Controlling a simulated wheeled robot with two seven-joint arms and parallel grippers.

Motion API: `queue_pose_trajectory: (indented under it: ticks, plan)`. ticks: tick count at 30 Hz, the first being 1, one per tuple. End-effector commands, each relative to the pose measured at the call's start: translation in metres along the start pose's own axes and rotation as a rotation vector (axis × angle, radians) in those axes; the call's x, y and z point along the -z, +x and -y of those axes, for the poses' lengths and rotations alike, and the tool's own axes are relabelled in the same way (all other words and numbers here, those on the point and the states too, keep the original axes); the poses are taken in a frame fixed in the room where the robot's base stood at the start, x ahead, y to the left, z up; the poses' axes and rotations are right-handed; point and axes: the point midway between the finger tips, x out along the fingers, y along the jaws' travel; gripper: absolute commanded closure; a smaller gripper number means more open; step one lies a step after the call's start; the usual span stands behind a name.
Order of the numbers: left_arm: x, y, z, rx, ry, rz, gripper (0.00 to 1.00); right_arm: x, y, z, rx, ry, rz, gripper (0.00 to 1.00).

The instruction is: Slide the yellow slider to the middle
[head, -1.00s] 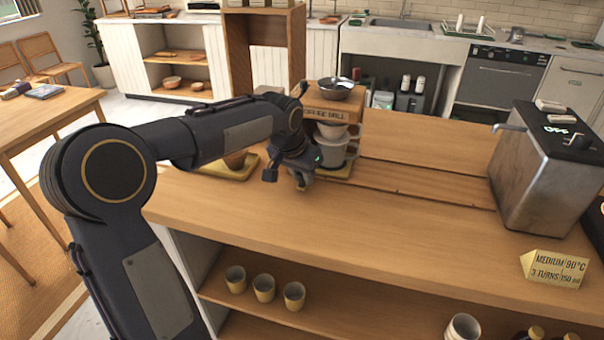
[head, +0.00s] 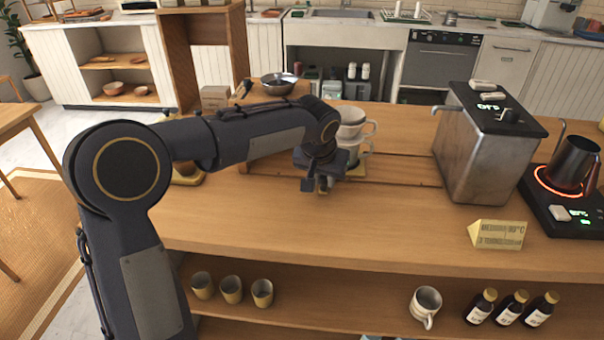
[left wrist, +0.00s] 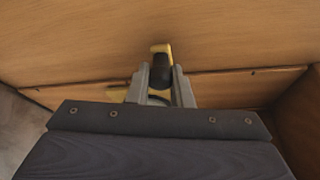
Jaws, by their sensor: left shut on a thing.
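The yellow slider (head: 357,173) sits on the rail strip (head: 405,170) in the counter and carries a white cup (head: 352,143) with another cup-like vessel (head: 350,115) above it. It stands to the right of the wooden coffee mill stand. My left gripper (head: 323,188) is low at the slider's near left side and hides part of it. In the left wrist view my gripper (left wrist: 160,85) is shut on a dark handle (left wrist: 160,68) with a yellow end (left wrist: 162,47), which seems to be the slider's. My right gripper is out of view.
A metal machine (head: 485,150) stands right of the rail, with a dark kettle (head: 572,160) on a glowing hot plate beyond. A yellow sign (head: 497,235) is at the counter's front. The rail between slider and metal machine looks clear.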

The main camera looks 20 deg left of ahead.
Motion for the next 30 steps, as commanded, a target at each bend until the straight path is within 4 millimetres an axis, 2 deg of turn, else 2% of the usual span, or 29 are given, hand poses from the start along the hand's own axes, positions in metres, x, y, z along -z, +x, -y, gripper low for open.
queue_pose_trajectory:
  ticks: [6, 18, 19, 23, 30]
  plan:
    - [0.004, 0.001, -0.016, -0.001, 0.0, -0.001, 1.0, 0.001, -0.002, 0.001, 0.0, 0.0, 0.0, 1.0]
    - [0.005, 0.002, -0.018, -0.001, -0.001, -0.001, 1.0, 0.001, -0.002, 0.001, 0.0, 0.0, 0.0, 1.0]
    - [0.005, 0.002, -0.018, -0.001, -0.001, -0.001, 0.78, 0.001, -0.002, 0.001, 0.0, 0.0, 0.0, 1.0]
    - [0.005, 0.002, -0.017, 0.0, -0.001, -0.001, 0.61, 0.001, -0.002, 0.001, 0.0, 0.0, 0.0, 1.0]
    - [0.004, 0.002, -0.017, 0.0, -0.001, 0.0, 0.59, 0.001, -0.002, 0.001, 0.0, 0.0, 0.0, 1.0]
